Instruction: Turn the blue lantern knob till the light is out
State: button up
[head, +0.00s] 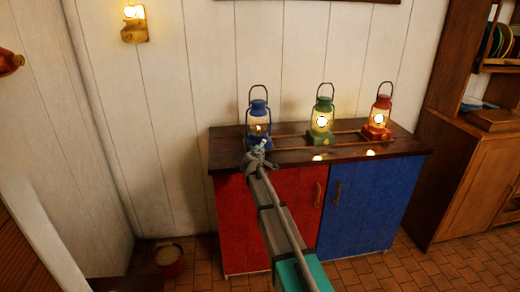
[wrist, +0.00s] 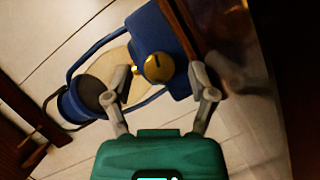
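The blue lantern (head: 258,108) stands at the left end of the dark countertop in the head view. Its glass looks dimmer than the glass of the other two lanterns. In the wrist view the blue lantern (wrist: 172,30) lies sideways across the picture. Its round brass knob (wrist: 158,68) faces me and has a dark mark on its upper part. My gripper (wrist: 158,74) is open, with one finger on each side of the knob and a gap to both. In the head view my gripper (head: 258,150) is in front of the lantern's base and hides part of it.
A lit green lantern (head: 321,117) and a lit red lantern (head: 378,115) stand to the right on the countertop (head: 405,146). A thin copper rail (head: 345,132) runs along it. Red and blue cabinet doors (head: 365,205) are below. A lit wall lamp (head: 134,28) hangs at upper left.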

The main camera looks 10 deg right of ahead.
jog(key=shift+r+m+p, duration=0.1)
jog(key=shift+m+p, duration=0.2)
jog(key=shift+m, duration=0.1)
